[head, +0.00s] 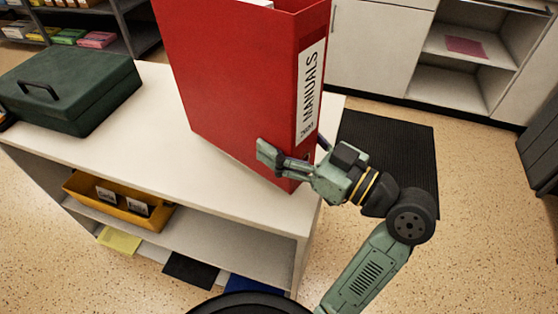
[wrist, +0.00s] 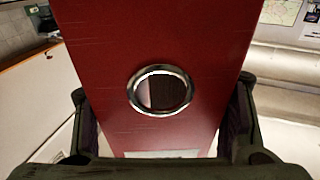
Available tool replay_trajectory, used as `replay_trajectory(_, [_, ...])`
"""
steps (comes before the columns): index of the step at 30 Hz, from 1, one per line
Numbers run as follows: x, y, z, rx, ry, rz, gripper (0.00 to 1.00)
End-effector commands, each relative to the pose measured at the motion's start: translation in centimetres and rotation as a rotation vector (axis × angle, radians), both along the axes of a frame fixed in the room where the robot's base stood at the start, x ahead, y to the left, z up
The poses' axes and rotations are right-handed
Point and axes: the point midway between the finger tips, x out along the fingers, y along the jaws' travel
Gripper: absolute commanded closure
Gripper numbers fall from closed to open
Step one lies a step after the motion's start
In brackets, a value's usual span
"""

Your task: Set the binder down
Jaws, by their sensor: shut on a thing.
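A large red binder (head: 240,85) with a white label reading "MANUALS" stands roughly upright, a little tilted, over the right end of the white shelf unit's top (head: 150,150). My gripper (head: 285,160) is shut on the lower part of its spine, one finger on the near side; the far finger is mostly hidden. In the wrist view the red spine (wrist: 160,40) with its metal-rimmed finger hole fills the middle, between my two fingers (wrist: 160,115). The binder's lower corner is close to the top's right edge. I cannot tell whether its bottom touches the surface.
A dark green cash box (head: 70,85) sits at the left end of the top. A yellow tray (head: 120,205) is on the shelf below. The top is clear between box and binder. A black mat (head: 390,150) lies on the floor behind.

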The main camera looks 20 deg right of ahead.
Motion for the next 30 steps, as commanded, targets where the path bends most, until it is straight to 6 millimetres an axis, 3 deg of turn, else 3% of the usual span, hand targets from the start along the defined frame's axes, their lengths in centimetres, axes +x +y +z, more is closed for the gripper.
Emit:
replay_trajectory(1, [1.0,-0.6,0.7,0.007,-0.004,0.000,0.98])
replay_trajectory(6, [3.8,-2.4,0.3,0.004,-0.004,-0.001,0.98])
replay_trajectory(10, [5.0,-3.2,0.1,0.004,-0.004,-0.001,0.98])
replay_trajectory(14, [5.5,-3.5,-0.2,0.003,-0.005,-0.001,0.98])
replay_trajectory(24, [5.5,-3.5,-3.5,0.004,-0.005,-0.002,0.98])
replay_trajectory(30, [5.5,-3.5,-3.8,0.001,-0.003,-0.001,0.98])
